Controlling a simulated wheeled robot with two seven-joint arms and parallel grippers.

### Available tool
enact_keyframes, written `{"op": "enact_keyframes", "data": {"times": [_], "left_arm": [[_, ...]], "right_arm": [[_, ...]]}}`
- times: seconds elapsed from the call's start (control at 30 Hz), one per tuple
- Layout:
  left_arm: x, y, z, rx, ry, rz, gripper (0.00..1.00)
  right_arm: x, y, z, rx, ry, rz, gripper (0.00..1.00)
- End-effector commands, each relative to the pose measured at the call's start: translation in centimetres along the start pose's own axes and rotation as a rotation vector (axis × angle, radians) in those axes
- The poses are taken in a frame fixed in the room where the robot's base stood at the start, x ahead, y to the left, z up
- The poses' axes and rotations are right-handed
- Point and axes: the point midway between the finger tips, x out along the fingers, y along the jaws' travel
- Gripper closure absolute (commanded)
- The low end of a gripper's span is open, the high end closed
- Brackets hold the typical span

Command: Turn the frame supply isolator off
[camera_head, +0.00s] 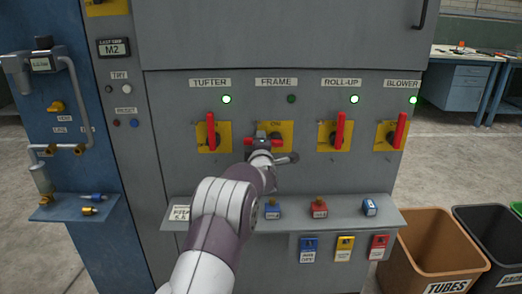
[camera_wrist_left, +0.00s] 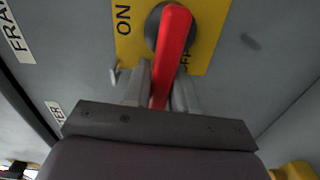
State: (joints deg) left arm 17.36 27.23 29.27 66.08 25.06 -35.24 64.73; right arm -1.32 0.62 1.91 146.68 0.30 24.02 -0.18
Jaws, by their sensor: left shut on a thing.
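The frame isolator has a red handle (camera_head: 249,141) on a yellow plate under the FRAME label (camera_head: 276,82). The handle lies roughly sideways in the head view, partly hidden by my gripper. The lamp above it (camera_head: 291,99) is dark green and unlit. My left gripper (camera_head: 262,152) is at the handle. In the left wrist view, the red handle (camera_wrist_left: 172,40) runs between the fingers of my left gripper (camera_wrist_left: 161,92), which is shut on it. The yellow plate (camera_wrist_left: 208,52) shows ON and part of another word. My right gripper is not in view.
The tufter (camera_head: 211,130), roll-up (camera_head: 339,130) and blower (camera_head: 399,130) handles stand upright, with lit green lamps. A shelf (camera_head: 345,217) with small tags juts out below. Bins (camera_head: 433,240) stand at the right; a blue panel (camera_head: 85,160) with pipes stands at the left.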

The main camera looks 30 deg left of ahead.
Motion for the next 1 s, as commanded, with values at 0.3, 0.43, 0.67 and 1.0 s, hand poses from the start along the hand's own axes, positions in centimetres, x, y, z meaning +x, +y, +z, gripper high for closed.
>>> {"op": "enact_keyframes", "data": {"times": [0.3, 0.43, 0.67, 1.0], "left_arm": [[-0.01, -0.53, 0.03, -0.070, 0.000, -0.003, 1.00], [-0.01, -0.48, 0.03, -0.076, -0.001, -0.003, 1.00], [-0.01, -0.46, 0.03, -0.076, 0.000, -0.003, 1.00], [0.00, -0.40, 0.02, -0.076, 0.000, -0.001, 0.53]], "right_arm": [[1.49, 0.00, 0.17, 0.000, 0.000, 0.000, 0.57], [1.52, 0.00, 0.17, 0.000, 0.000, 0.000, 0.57], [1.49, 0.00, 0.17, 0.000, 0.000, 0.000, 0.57], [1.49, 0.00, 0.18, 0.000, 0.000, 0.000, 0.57]]}}
